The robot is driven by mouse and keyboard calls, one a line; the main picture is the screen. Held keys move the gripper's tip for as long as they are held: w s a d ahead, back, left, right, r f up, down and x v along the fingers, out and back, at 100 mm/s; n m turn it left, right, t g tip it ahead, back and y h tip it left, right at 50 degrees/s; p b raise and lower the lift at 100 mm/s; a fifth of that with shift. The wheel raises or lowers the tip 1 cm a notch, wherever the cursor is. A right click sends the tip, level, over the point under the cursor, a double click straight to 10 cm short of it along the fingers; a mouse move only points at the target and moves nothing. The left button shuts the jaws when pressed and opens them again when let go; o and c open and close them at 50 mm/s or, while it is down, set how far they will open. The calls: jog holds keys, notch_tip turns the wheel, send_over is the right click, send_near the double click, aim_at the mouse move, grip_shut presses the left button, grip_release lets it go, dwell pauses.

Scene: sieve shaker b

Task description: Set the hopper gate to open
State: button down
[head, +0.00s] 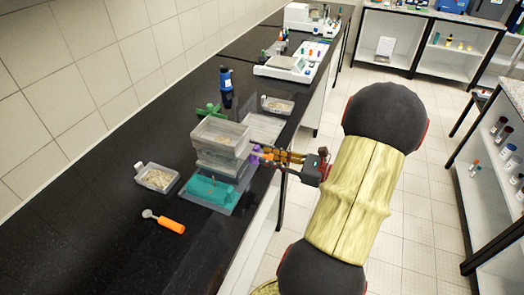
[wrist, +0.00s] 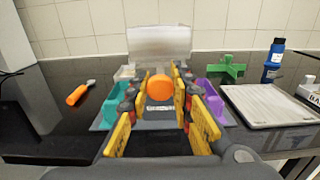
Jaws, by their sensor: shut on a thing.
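The sieve shaker stands on the black bench, with a translucent hopper box (head: 220,135) stacked at its top. The hopper also shows in the wrist view (wrist: 160,40), straight ahead. My gripper (head: 258,153) reaches in from the right at the shaker's near side, just below the hopper. In the wrist view my yellow fingers (wrist: 161,80) are closed on a round orange knob (wrist: 160,88), which sits below the hopper. The knob looks like the gate's handle. The gate plate itself is hidden, so its position cannot be told.
A teal block (head: 210,190) and a purple part (head: 255,157) flank the shaker. A tray of grains (head: 157,178), an orange-handled scoop (head: 165,222), a green cross-shaped part (wrist: 226,68), a blue bottle (head: 226,85) and a grey plate (wrist: 268,105) are nearby.

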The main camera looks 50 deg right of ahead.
jog(key=shift+p+v, duration=0.45)
jog(key=shift+v, duration=0.5)
jog(key=c, duration=2)
grip_release()
jog(key=shift+s, duration=0.1)
jog(key=shift+o, duration=0.8)
jog(key=shift+s+d, duration=0.1)
jog(key=shift+s, duration=0.05)
jog(key=shift+o, duration=1.1)
jog(key=v, duration=1.1)
jog(key=shift+s, duration=0.4)
